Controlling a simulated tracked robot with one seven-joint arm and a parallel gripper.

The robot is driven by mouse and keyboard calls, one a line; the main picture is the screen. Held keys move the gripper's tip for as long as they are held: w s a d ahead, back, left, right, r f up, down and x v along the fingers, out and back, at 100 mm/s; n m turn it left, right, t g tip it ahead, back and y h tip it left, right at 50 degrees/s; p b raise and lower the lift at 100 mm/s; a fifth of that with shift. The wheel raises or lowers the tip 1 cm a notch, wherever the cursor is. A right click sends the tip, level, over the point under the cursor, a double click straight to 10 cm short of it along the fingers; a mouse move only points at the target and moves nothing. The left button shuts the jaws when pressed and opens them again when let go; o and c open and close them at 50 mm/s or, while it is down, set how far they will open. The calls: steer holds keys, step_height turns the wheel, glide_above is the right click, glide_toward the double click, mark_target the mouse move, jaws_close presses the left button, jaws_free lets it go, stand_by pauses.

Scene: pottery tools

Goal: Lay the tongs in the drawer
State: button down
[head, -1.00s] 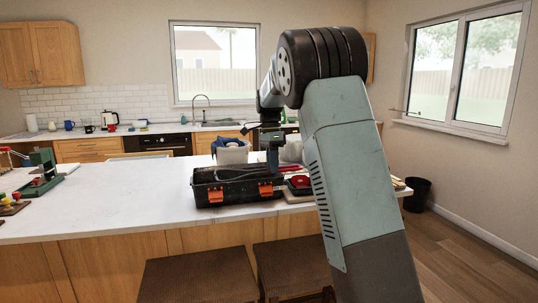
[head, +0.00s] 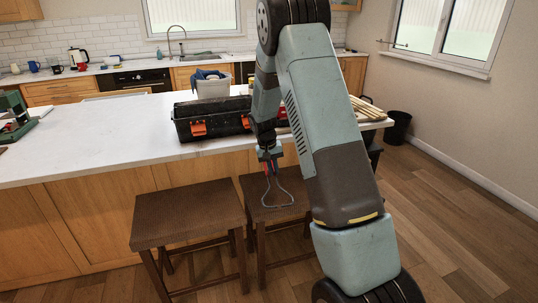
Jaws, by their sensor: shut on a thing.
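My gripper (head: 269,153) is shut on the tongs (head: 271,195), with the red part close to the fingers. The tongs hang down below it, their grey wire end spread in a loop in front of a brown stool. They are clear of the worktop's front edge. A wooden drawer front (head: 57,88) shows in the back cabinets at the left. A pale, flat, box-like shape (head: 116,95) shows just beyond the island's far edge. It may be an open drawer, but I cannot tell.
A black toolbox with orange latches (head: 210,118) stands on the white island (head: 90,135), left of my arm. A grey bin (head: 212,84) with blue cloth is behind it. Two brown stools (head: 186,212) stand before the island. The island's left half is mostly clear.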

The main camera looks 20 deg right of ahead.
steer(key=f, duration=0.1)
steer(key=f+n, duration=0.2)
steer(key=f, duration=0.1)
steer(key=shift+s+d+f, duration=0.1)
steer(key=shift+d, duration=0.3)
